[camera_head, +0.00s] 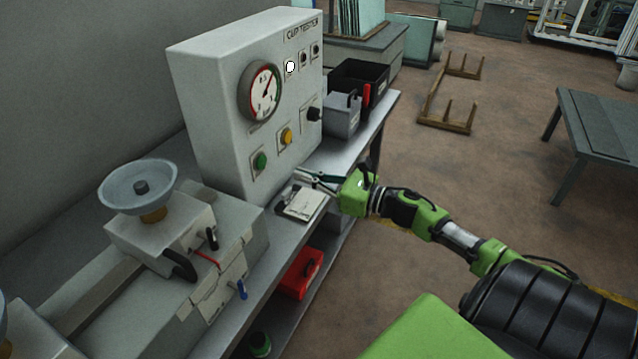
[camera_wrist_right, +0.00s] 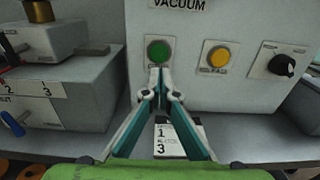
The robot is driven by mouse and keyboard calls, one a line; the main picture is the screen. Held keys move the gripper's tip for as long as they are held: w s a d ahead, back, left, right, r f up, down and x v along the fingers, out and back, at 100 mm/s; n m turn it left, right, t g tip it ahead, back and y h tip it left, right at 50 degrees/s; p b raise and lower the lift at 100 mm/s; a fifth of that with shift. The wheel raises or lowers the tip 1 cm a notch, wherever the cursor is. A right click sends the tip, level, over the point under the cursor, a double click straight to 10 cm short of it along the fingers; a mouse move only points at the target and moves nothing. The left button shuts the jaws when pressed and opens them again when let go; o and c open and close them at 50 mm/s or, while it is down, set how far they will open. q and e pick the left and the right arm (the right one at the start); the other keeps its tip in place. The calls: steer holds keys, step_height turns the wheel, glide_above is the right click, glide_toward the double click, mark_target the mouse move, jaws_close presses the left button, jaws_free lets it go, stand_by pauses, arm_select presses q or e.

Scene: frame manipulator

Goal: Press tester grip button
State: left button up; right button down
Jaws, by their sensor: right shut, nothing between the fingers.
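The cup tester (camera_head: 215,80) is a grey-white box with a dial gauge, standing on the bench. Its front has a green button (camera_head: 261,160), a yellow button (camera_head: 287,136) and a black knob (camera_head: 314,114). In the right wrist view the green button (camera_wrist_right: 160,51) lies under the word VACUUM, and the yellow button (camera_wrist_right: 217,56) is to its right. My right gripper (camera_head: 300,174) is shut and empty in front of the tester's lower front. In the wrist view its fingertips (camera_wrist_right: 160,72) appear just below the green button; contact cannot be told. My left gripper is not in view.
A clipboard-like card (camera_head: 303,203) lies on the bench below my right gripper. A fixture with a round dish (camera_head: 138,186) stands to the left. A black bin (camera_head: 358,83) and a grey box (camera_head: 341,117) stand right of the tester. A red box (camera_head: 301,274) sits on the lower shelf.

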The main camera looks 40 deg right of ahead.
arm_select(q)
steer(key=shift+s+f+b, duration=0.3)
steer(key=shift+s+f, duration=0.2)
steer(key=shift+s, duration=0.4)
arm_select(e)
steer(key=v, duration=0.4)
steer(key=shift+a, duration=0.1)
steer(key=shift+r, duration=0.1)
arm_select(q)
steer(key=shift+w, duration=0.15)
